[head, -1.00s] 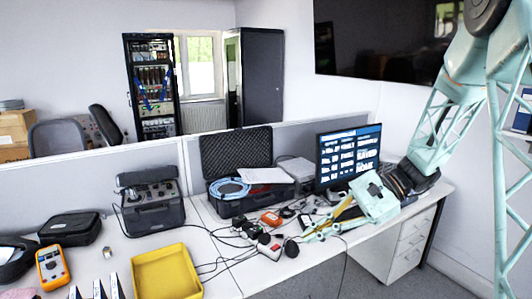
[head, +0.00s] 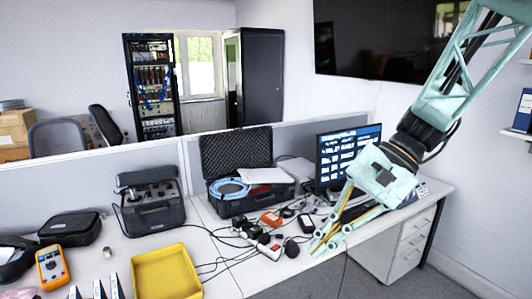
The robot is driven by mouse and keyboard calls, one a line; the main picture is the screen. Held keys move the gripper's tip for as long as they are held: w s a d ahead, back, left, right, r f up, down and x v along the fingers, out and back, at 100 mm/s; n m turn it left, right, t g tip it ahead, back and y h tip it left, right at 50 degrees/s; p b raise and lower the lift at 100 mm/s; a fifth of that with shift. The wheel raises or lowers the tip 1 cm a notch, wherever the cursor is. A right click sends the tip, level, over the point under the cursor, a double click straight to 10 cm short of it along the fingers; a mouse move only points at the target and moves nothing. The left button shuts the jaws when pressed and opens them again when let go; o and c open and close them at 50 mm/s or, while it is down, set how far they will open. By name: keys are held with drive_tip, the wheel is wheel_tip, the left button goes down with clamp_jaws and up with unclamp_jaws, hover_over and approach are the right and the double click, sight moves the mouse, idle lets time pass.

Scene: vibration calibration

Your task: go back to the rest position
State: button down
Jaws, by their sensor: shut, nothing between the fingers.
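My gripper (head: 322,250) is in the head view at the right, at the end of my pale green arm. Its fingers are together with nothing between them, pointing down and to the left over the front edge of the right-hand desk (head: 225,262). It is just right of a round black object (head: 292,249) on the desk. The wrist hides part of the monitor (head: 348,152) and the desk's right end behind it.
A power strip (head: 265,246) and tangled cables lie left of the gripper. An open black case (head: 238,165) with a blue cable stands behind. A yellow tray (head: 166,274), orange multimeter (head: 52,266) and calibrator case (head: 150,203) are further left. The floor below right is clear.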

drive_tip(key=s+d+r+n+t+h, duration=0.2)
drive_tip(key=s+d, duration=0.1)
drive_tip(key=s, duration=0.5)
drive_tip(key=s+d+r+n+t+h, duration=0.1)
drive_tip(key=s+d+r+n+h, duration=0.2)
drive_tip(key=s, duration=0.4)
drive_tip(key=s+d+r+n+t+h, duration=0.2)
drive_tip(key=s+d, duration=0.1)
drive_tip(key=s, duration=0.5)
drive_tip(key=shift+s+r+t+h, duration=0.3)
drive_tip(key=shift+r, duration=0.05)
drive_tip(key=shift+d, duration=0.2)
idle(1.8)
